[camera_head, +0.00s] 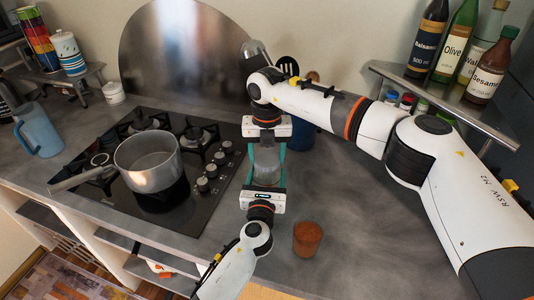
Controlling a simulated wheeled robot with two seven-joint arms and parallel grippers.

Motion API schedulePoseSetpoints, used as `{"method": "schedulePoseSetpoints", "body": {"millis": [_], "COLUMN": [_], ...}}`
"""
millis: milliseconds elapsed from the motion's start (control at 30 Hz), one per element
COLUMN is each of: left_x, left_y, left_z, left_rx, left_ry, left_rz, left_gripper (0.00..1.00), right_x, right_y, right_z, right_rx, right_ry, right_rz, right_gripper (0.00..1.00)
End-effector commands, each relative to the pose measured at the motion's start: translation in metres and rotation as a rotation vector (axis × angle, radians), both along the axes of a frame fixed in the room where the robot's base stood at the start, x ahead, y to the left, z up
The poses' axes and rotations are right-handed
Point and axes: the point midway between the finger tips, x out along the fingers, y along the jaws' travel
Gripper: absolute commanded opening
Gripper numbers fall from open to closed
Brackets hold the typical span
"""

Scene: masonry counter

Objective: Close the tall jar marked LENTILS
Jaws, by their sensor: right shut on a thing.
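A clear glass jar (266,164) stands between my two grippers near the middle of the view; I cannot read a label on it. My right gripper (267,150) comes in from behind and above, with teal fingers on either side of the glass, and is shut on it. My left gripper (265,186) faces the jar from the front, close to its lower part; the overlap of fingers hides whether it grips. The jar's mouth is hidden behind my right gripper. A reddish-brown cylinder (307,238) stands apart on the counter to the right of my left gripper; I cannot tell what it is.
A saucepan (149,163) sits on the black hob (196,211) to the left. A blue container (299,137) with utensils stands behind the jar. A shelf (462,108) with bottles is at the back right. The counter (360,235) at the front right is clear.

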Motion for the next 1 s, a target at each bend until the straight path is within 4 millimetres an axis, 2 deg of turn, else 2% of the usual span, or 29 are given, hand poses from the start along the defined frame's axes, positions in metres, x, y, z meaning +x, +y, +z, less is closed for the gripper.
{"method": "schedulePoseSetpoints", "body": {"millis": [33,67,200,467,567,667,1000], "left_x": [0.000,0.000,0.000,0.000,0.000,0.000,0.000], "left_y": [-0.001,-0.001,-0.001,-0.001,-0.001,-0.001,0.000], "left_z": [0.000,0.000,0.000,0.000,0.000,0.000,0.000], "left_rx": [0.001,0.001,0.001,0.000,0.000,0.000,0.000], "left_ry": [0.000,0.000,0.000,0.000,0.000,0.000,0.001], "left_rz": [-0.002,-0.002,-0.002,-0.001,-0.001,-0.001,-0.001], "left_gripper": [0.07,0.07,0.07,0.07,0.07,0.07,0.07], "right_x": [0.001,0.001,0.001,0.000,0.001,0.001,0.001], "right_y": [0.000,0.000,0.000,0.000,0.000,0.000,0.000], "right_z": [0.001,0.001,0.000,0.001,0.007,0.020,0.091], "right_rx": [0.001,0.001,0.001,0.000,0.001,0.000,0.002], "right_ry": [-0.003,-0.003,-0.002,-0.002,-0.003,-0.004,-0.005], "right_rz": [0.000,0.001,0.002,0.003,0.003,0.003,0.003], "right_gripper": [0.33,0.65,0.86,0.86,0.86,0.86,0.86]}}
